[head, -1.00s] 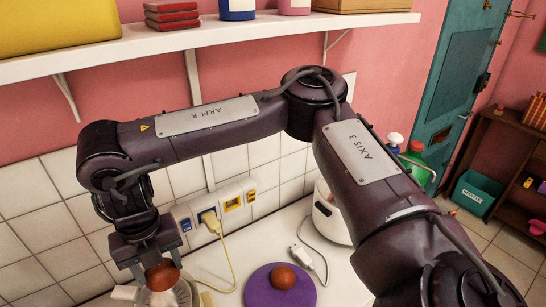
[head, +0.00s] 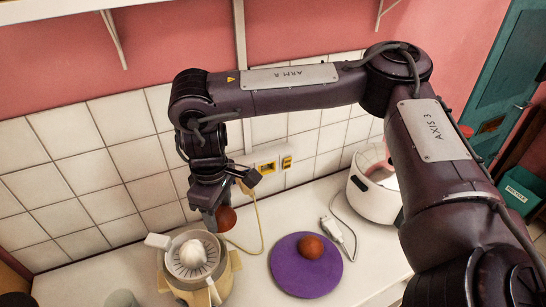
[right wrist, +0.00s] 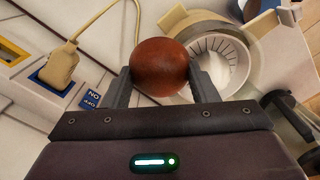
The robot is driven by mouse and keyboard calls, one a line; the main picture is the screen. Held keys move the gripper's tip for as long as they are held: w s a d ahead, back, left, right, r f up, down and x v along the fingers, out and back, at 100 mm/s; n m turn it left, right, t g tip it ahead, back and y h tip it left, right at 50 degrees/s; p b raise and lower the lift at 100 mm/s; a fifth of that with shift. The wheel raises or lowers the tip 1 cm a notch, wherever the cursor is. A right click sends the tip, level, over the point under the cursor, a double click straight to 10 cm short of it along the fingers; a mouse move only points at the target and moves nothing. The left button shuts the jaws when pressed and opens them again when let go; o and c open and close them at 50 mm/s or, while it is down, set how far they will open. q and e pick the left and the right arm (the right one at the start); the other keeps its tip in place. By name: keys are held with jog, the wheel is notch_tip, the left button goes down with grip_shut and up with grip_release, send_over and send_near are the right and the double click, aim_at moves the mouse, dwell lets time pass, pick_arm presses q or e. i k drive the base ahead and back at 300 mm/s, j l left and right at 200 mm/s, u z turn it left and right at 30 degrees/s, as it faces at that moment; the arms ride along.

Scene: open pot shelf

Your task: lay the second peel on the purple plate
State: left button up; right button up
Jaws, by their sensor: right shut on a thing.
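My right gripper (right wrist: 163,88) is shut on a reddish-brown peel (right wrist: 161,66), rounded like a dome, with a finger on each side. In the head view this peel (head: 226,219) hangs under the gripper, just right of the juicer's cone and above the counter. The purple plate (head: 283,274) lies on the counter to the right. Another reddish-brown peel (head: 311,247) rests on the plate, dome side up. My left gripper is not in view.
The cream juicer (head: 183,269) with a white cone stands left of the plate. A white appliance (head: 374,193) stands at the back right. Wall sockets (head: 267,168) are behind the arm.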

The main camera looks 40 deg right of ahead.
aim_at(313, 272)
jog(key=j+z, duration=0.1)
jog(key=z, duration=1)
